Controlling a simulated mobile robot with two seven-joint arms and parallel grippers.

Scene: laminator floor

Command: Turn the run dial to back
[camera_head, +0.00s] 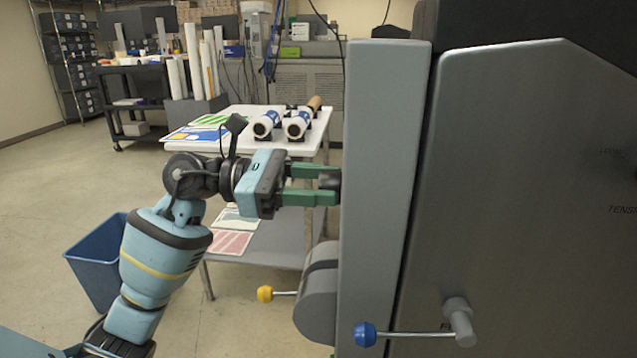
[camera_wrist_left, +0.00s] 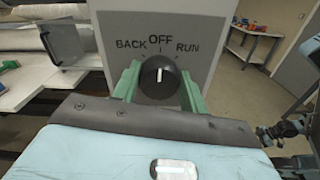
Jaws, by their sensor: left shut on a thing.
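The run dial (camera_wrist_left: 158,78) is a round black knob with a white pointer line, on a grey panel marked BACK, OFF and RUN. In the left wrist view its pointer stands upright, toward OFF. My left gripper (camera_wrist_left: 160,85) has its green fingers on both sides of the dial and is shut on it. In the head view my left gripper (camera_head: 325,188) reaches the left side of the grey machine column (camera_head: 385,130), and the dial shows only as a dark edge between the fingertips. My right gripper is not in view.
A lever with a blue knob (camera_head: 365,335) and one with a yellow knob (camera_head: 265,293) stick out low on the machine. A white table (camera_head: 215,146) with rolls and sheets stands behind my left arm. A blue bin (camera_head: 95,262) stands on the floor at left.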

